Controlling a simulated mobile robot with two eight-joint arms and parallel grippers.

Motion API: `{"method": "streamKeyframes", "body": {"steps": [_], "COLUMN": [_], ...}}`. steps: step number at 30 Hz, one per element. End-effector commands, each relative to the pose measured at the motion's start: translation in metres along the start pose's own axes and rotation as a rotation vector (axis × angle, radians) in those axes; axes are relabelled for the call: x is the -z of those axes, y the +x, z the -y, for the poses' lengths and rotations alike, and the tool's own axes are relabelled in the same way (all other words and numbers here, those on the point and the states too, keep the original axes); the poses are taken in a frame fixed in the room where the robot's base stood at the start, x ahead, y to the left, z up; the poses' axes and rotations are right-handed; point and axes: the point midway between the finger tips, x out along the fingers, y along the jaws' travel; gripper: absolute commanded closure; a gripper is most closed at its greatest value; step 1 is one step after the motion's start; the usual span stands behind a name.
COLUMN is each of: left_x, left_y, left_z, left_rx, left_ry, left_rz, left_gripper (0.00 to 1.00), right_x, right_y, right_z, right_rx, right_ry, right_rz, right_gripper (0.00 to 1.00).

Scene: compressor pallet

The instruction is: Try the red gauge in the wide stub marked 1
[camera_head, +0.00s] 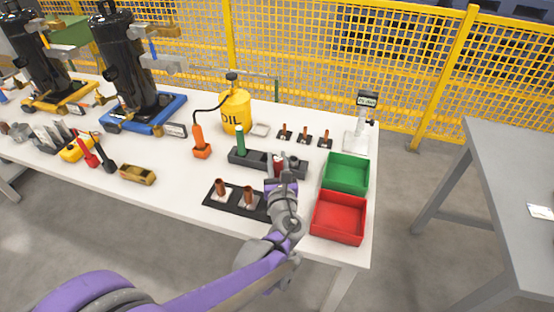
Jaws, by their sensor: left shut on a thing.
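My left gripper (280,178) is shut on the red gauge (278,165), of which only a small dark red part shows between the fingers. They are in front of the black gauge block (254,162); I cannot tell whether the gauge still sits in it or is clear of it. The green gauge (240,140) stands upright at the block's left end. Two wide copper stubs, a left one (221,187) and a right one (248,196), stand on the black plate (233,205) nearer me. My gripper and arm hide the plate's right end. Stub numbers are too small to read.
A green bin (346,172) and a red bin (339,217) stand to the right. Three thin copper stubs (305,134) stand behind the block. A yellow oil can (236,110), an orange tool (201,142) and a digital display stand (357,130) are nearby.

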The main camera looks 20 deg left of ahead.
Motion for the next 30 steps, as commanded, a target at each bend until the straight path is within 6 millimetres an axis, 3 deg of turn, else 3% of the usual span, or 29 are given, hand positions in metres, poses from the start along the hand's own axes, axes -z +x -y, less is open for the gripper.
{"method": "streamKeyframes", "body": {"steps": [30], "left_x": [0.01], "left_y": [0.0], "left_z": [0.0], "left_rx": [0.0], "left_ry": [0.0], "left_rz": [0.0], "left_gripper": [1.0], "right_x": [-0.003], "right_y": [0.007], "right_z": [0.0], "right_rx": [0.0], "right_ry": [0.0], "right_rz": [0.003], "right_gripper": [0.3]}}
